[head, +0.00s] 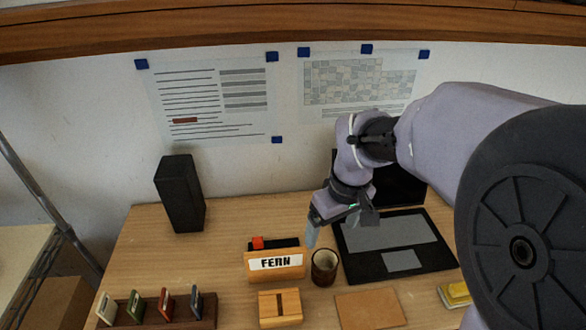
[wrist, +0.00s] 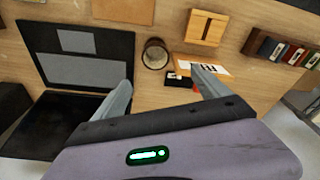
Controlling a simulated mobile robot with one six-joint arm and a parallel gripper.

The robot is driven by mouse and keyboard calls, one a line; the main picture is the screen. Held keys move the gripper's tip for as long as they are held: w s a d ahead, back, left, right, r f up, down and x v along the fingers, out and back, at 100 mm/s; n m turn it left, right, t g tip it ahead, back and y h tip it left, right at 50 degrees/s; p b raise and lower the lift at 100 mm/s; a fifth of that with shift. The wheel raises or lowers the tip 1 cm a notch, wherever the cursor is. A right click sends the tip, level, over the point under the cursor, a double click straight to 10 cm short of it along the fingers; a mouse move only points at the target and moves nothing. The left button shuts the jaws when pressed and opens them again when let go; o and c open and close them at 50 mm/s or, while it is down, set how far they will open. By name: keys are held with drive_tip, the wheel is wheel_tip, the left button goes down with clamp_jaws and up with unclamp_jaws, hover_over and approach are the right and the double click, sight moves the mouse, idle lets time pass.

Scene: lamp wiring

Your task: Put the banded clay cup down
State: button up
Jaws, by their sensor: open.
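The banded clay cup (head: 323,270), dark brown with a pale inside, stands upright on the wooden table between the FERN holder and the laptop. In the wrist view the cup (wrist: 155,55) lies beyond the fingertips, with bare table around it. My gripper (head: 312,236) is above the table, just behind and above the cup in the head view. In the wrist view my gripper (wrist: 160,80) has its fingers spread wide with nothing between them. The cup appears clear of both fingers.
The FERN holder (head: 275,265) is close left of the cup, the open laptop (head: 385,262) close right. A wooden slotted block (head: 280,308) and tan mat (head: 370,309) lie in front. A black speaker (head: 180,195) stands back left; a rack of coloured cards (head: 160,318) is front left.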

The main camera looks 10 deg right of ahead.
drive_tip(key=b, duration=0.5)
approach(325, 263)
drive_tip(key=f, duration=0.2)
drive_tip(key=a+f, duration=0.1)
drive_tip(key=f, duration=0.1)
drive_tip(key=s+f, duration=0.1)
drive_tip(key=f, duration=0.1)
drive_tip(key=shift+a+f, duration=0.1)
drive_tip(key=shift+a, duration=0.1)
drive_tip(key=shift+c, duration=0.5)
clamp_jaws()
